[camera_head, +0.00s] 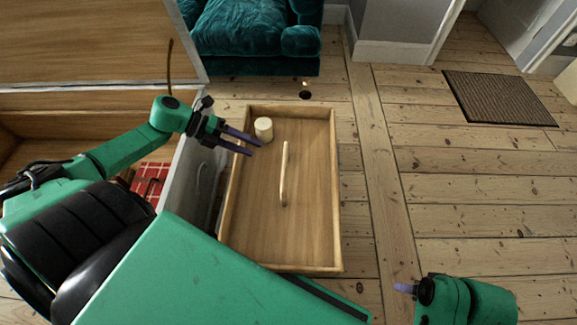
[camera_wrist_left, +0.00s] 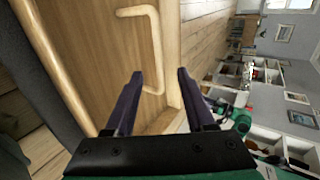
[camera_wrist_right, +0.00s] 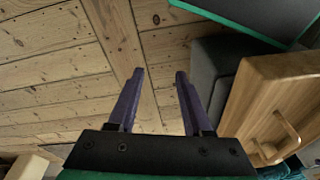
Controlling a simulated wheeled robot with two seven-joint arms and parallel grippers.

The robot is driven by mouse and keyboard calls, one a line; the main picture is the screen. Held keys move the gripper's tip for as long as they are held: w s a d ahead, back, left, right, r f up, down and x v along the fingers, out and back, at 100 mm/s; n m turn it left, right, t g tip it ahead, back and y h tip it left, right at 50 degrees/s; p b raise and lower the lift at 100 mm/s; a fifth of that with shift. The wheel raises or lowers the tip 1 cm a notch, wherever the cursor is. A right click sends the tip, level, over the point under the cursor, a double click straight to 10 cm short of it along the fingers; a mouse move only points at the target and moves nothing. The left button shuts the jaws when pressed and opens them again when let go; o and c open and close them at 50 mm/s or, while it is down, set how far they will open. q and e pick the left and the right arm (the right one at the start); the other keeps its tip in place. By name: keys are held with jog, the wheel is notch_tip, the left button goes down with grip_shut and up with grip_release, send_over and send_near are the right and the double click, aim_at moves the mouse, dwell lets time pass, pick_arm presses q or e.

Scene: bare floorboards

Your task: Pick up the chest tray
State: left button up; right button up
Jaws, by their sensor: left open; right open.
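The chest tray (camera_head: 255,215) is a shallow light-wood tray with raised rims and an arched wooden handle (camera_head: 284,175) in its middle. It also shows in the left wrist view (camera_wrist_left: 95,55) and, at the right, in the right wrist view (camera_wrist_right: 262,95). A cream cylinder (camera_head: 264,130) stands in its far left part. My left gripper (camera_head: 247,146) is open and empty over the tray's left side, left of the handle and close to the cylinder. My right gripper (camera_head: 404,289) is open and empty, low right of the tray; its fingers show apart in the right wrist view (camera_wrist_right: 158,75).
An open wooden chest (camera_head: 85,105) stands on the left, with a red checked cloth (camera_head: 150,180) inside. A teal armchair (camera_head: 255,35) is behind the tray. A brown doormat (camera_head: 497,97) lies far right. The floorboards right of the tray are clear.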

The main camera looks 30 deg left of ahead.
aim_at(285, 162)
pick_arm(q)
jog(key=b+x, duration=0.1)
jog(key=x, duration=0.3)
jog(key=b+x, duration=0.1)
jog(key=x, duration=0.3)
jog(key=b+x, duration=0.2)
jog(key=x, duration=0.2)
jog(key=shift+s+d+f, duration=0.1)
jog(key=shift+s+f, duration=0.1)
jog(key=shift+s, duration=0.05)
jog(key=shift+d, duration=0.1)
grip_shut()
pick_arm(e)
jog(key=w+a+f+t+y, duration=0.4)
jog(key=w+a+f+t, duration=0.1)
jog(key=a, duration=0.5)
notch_tip(285, 162, down, 2)
jog(key=shift+w+f+n+t, duration=0.1)
jog(key=shift+w+n+t, duration=0.2)
jog(key=shift+w, duration=0.15)
pick_arm(q)
jog(key=shift+w+r, duration=0.1)
jog(key=shift+r, duration=0.05)
